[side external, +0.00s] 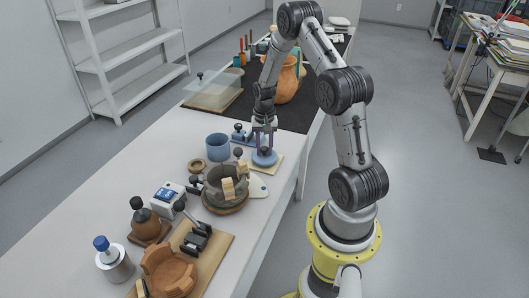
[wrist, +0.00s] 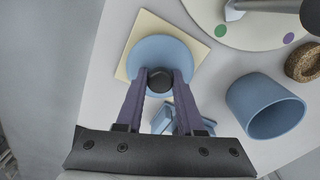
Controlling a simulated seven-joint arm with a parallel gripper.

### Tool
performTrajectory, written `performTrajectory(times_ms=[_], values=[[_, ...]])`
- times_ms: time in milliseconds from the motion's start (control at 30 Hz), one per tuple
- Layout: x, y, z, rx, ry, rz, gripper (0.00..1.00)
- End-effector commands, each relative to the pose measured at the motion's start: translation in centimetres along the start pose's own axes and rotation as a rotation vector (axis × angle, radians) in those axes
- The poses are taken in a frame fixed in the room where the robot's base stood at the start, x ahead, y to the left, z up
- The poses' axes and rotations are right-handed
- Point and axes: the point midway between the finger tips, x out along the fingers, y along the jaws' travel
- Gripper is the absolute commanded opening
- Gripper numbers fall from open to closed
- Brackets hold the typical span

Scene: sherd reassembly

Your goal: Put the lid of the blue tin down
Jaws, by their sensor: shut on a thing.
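The blue lid (side external: 264,158) is a flat disc with a dark knob, and it also shows in the wrist view (wrist: 146,54). My gripper (wrist: 160,80) is shut on the knob, one purple finger on each side; it points down in the side view (side external: 264,134). The lid is over a cream square pad (wrist: 137,22), covering most of it. I cannot tell whether the lid touches the pad or is just above it. The blue tin (side external: 217,148) stands open and upright to the left of the lid; in the wrist view (wrist: 264,108) it is at the right.
A cork ring (side external: 197,166) is near the tin. A pale board with coloured dots (wrist: 262,36) and a grey pot (side external: 222,184) are close to the pad. A blue tool (side external: 238,131) lies behind the lid. The table edge is right of the pad.

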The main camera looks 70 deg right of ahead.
Motion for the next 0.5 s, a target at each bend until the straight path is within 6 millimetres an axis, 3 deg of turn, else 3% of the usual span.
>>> performTrajectory(times_ms=[133,500], values=[[1.8,0.0,0.1,0.0,-0.001,0.0,0.0],[2.2,0.0,0.1,0.0,0.0,0.0,0.0]])
